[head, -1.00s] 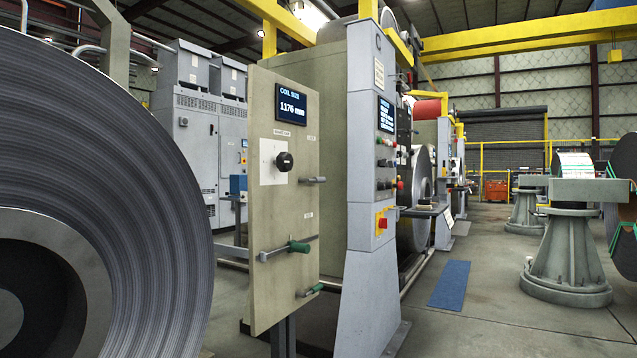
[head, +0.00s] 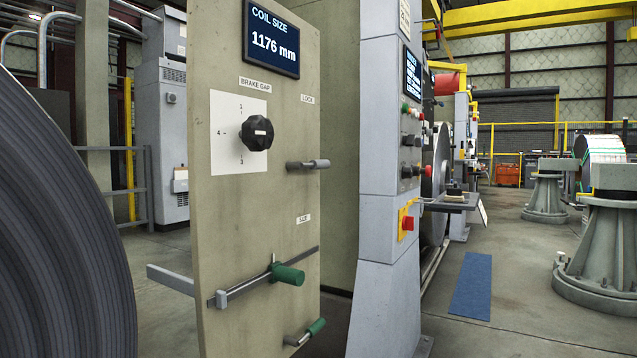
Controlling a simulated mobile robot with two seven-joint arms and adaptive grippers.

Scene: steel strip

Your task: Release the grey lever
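The grey lever (head: 310,164) sticks out near the right edge of a beige panel (head: 222,190), below a label that reads LOCK (head: 307,99). It lies about level, with its grip pointing right. Neither of my grippers shows in the head view, and nothing touches the lever.
The panel also carries a COIL SIZE screen (head: 272,38) reading 1176 mm, a black BRAKE GAP knob (head: 257,134), a green handle on a slide bar (head: 288,275) and a lower green-gripped lever (head: 315,328). A large steel coil (head: 60,230) stands left. A grey control column (head: 385,230) stands right.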

